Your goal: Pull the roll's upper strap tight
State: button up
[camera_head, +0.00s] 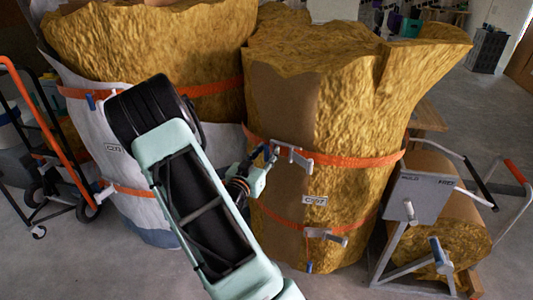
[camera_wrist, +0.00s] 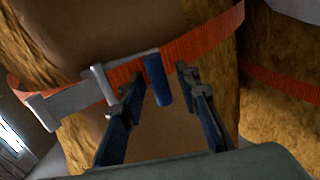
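The roll (camera_head: 350,110) is a big yellow-brown wrapped bundle labelled C297, with an orange upper strap (camera_head: 355,161) around it. The strap's grey metal buckle (camera_head: 292,155) sits at the front, and it also shows in the wrist view (camera_wrist: 80,98). A blue tab (camera_wrist: 157,80) hangs upright beside the buckle, against the strap. My gripper (camera_wrist: 161,80) is open, with one finger on each side of the tab. I see gaps between the tab and both fingers. In the head view my gripper (camera_head: 262,166) is small and partly hidden by my arm.
A lower orange strap with its own buckle (camera_head: 326,236) crosses the same roll. Another strapped roll (camera_head: 130,50) stands close on the left. A grey metal stand (camera_head: 418,198) is at the right. An orange-handled cart (camera_head: 45,120) is at far left.

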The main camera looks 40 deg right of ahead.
grip_shut()
dwell(0.3)
